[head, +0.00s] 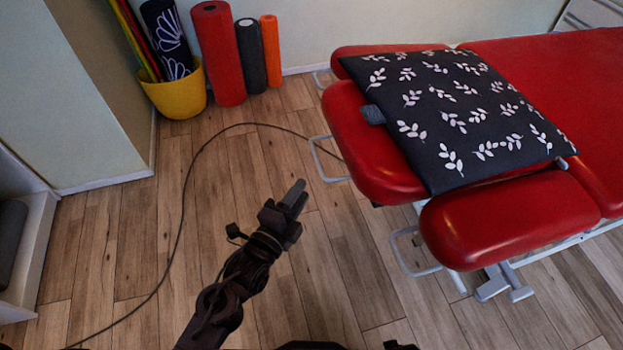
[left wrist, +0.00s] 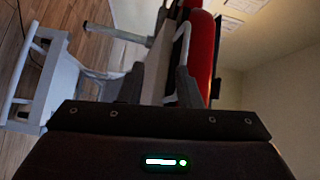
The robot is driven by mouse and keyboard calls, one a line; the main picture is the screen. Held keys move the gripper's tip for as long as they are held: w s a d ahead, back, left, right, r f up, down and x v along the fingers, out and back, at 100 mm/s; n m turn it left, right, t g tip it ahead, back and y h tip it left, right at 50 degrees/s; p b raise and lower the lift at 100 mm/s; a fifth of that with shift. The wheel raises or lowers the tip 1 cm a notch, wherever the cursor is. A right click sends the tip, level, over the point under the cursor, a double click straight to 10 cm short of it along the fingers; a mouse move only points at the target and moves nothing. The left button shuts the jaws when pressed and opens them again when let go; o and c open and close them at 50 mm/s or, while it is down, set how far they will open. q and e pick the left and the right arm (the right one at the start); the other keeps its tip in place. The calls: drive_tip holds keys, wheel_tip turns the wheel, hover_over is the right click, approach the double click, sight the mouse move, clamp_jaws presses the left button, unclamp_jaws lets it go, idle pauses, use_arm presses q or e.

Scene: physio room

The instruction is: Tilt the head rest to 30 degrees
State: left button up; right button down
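The red padded head rest (head: 362,150) is the left end of the treatment table in the head view. A dark cushion with white leaf sprigs (head: 460,115) lies over much of it, so its hinge and angle are hard to judge. A pale bar loop (head: 323,160) sticks out from its left edge. My left gripper (head: 296,190) is in the air left of the head rest, apart from it. In the left wrist view its fingers (left wrist: 159,72) stand apart with nothing clearly held. Red padding (left wrist: 203,45) and a grey bar (left wrist: 183,48) show beyond them.
A red arm pad (head: 510,220) and another pale loop (head: 408,250) stand at the table's near side. A cable (head: 185,190) crosses the wooden floor. A yellow bin (head: 178,97) and upright rolls (head: 220,55) stand by the wall.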

sight(318, 161)
use_arm(q)
drive_tip(key=shift+m+t+h, duration=0.3)
drive_tip(key=shift+m, duration=0.2)
drive_tip(key=w+d+r, duration=0.1)
drive_tip(key=w, duration=0.1)
drive_tip(key=w+d+r, duration=0.1)
drive_tip(key=w, duration=0.1)
drive_tip(key=w+d+r, duration=0.1)
drive_tip(key=w+d, duration=0.1)
drive_tip(key=shift+w+r, duration=0.25)
drive_tip(key=shift+w, duration=0.1)
clamp_jaws()
